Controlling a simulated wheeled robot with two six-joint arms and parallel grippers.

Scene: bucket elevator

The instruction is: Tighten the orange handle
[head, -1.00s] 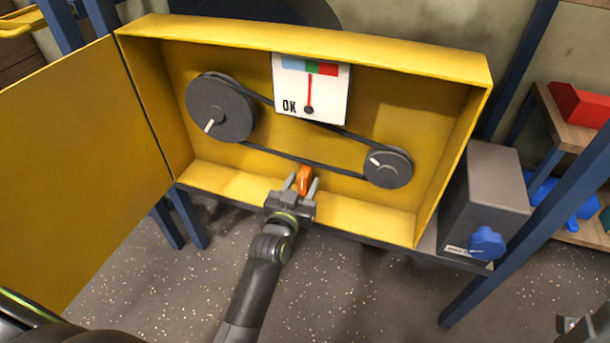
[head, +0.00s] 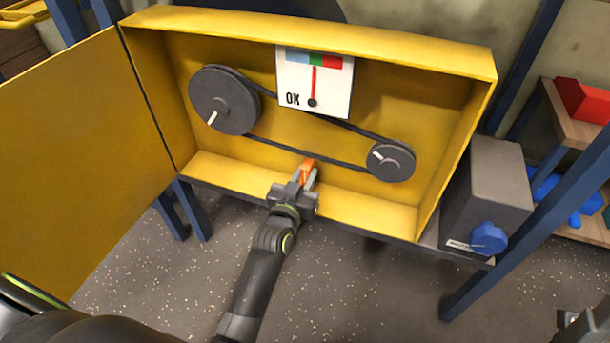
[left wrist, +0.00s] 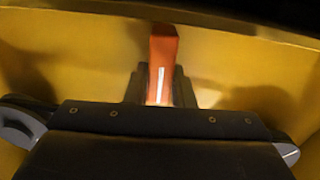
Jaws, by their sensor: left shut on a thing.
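My left gripper (head: 306,178) reaches into the front of the open yellow housing and is shut on the orange handle (head: 308,165). The handle leans to the upper right in the head view. In the left wrist view the handle (left wrist: 163,60) stands up between the dark fingers, with a white mark on its lower part. The gripper hides the handle's base. Above it, a white gauge (head: 325,92) marked OK has a red needle pointing up at the green band. What seems to be part of my right gripper (head: 578,325) shows at the bottom right corner.
A belt runs round a large pulley (head: 225,100) and a small pulley (head: 391,161) behind the handle. The yellow door (head: 85,160) stands open at left. A grey box (head: 490,190) with a blue knob (head: 488,240) stands at right, near a blue post.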

